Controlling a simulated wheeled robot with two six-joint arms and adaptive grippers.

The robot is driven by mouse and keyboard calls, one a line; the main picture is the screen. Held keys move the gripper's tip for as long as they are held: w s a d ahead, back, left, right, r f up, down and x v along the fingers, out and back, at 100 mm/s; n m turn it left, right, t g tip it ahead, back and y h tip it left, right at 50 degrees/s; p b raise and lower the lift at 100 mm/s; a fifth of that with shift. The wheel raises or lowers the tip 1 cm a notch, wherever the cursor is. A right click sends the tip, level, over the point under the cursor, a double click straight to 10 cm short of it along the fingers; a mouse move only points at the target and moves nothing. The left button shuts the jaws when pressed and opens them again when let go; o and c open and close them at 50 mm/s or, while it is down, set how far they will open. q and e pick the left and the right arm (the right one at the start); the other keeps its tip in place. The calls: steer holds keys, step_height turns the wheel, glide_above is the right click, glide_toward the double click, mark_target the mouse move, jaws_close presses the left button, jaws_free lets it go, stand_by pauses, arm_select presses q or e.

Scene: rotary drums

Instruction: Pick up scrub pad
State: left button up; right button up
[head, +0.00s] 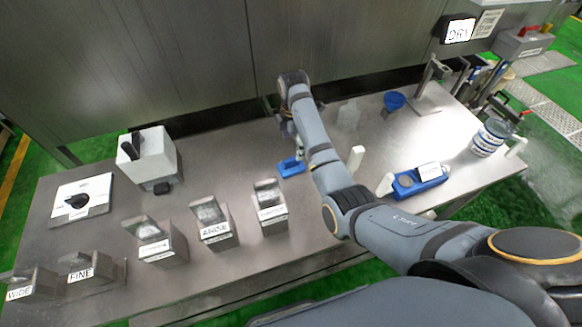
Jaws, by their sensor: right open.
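A small blue block (291,168), which looks like the scrub pad, lies on the steel table near its middle. My right arm reaches in from the lower right. My right gripper (291,140) points down just above and behind the blue block, and is open. The arm's wrist partly hides the gripper, so I cannot tell whether the fingers touch the block. My left gripper is not in view.
The steel table (120,235) carries several labelled metal bins (213,225) along its front edge and a white box (148,160) at left. At right are a blue scale (420,181), a blue funnel (394,100) and a white tub (489,138). A steel wall (180,60) stands behind.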

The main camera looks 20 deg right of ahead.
mark_target(291, 159)
step_height(291, 159, down, 4)
steer(key=shift+s+r+p, duration=0.1)
steer(key=shift+s+p, duration=0.05)
steer(key=shift+p, duration=0.15)
steer(key=shift+f, duration=0.3)
steer(key=f, duration=0.1)
steer(key=f+p, duration=0.1)
steer(key=f, duration=0.2)
steer(key=shift+s+a+f, duration=0.1)
steer(key=shift+a+f, duration=0.2)
steer(key=shift+f, duration=0.25)
steer(key=c, duration=1.3)
steer(key=shift+o, duration=0.2)
